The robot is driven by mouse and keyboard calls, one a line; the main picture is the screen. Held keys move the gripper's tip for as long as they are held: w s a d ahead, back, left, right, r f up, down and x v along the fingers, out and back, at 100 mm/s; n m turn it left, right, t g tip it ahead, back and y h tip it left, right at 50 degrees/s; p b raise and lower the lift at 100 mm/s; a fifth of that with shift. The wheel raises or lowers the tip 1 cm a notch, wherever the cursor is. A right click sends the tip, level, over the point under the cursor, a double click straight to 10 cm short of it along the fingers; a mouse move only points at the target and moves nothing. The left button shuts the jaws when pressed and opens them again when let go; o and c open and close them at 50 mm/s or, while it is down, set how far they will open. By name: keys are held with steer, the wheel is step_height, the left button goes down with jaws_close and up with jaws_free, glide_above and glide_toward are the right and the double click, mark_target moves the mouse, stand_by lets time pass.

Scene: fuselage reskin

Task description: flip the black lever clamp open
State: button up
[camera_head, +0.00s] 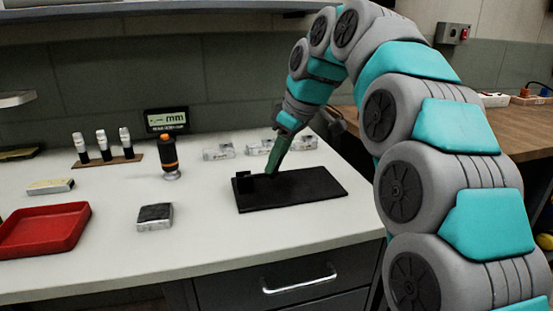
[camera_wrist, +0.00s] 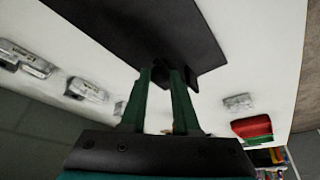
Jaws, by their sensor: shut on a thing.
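A black flat board (camera_head: 318,190) lies on the white bench in the head view. It also spans the top of the wrist view (camera_wrist: 120,22). The small black lever clamp (camera_head: 243,182) stands at its left end, dark on dark, so its lever position is hard to make out. My gripper (camera_head: 270,171) reaches down from the upper right with its green fingers at the clamp. In the wrist view my gripper (camera_wrist: 160,76) has its fingers shut on a dark part of the black lever clamp (camera_wrist: 162,70). The fingers partly hide the clamp.
A dark-topped block (camera_head: 155,217) and a red tray (camera_head: 45,229) lie to the left. An orange-topped black tool (camera_head: 168,157), a display (camera_head: 166,121) and several clear packages (camera_head: 260,147) stand behind. The bench front between block and board is clear.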

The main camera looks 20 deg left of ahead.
jaws_close()
steer(key=shift+d, duration=0.1)
stand_by(0.9)
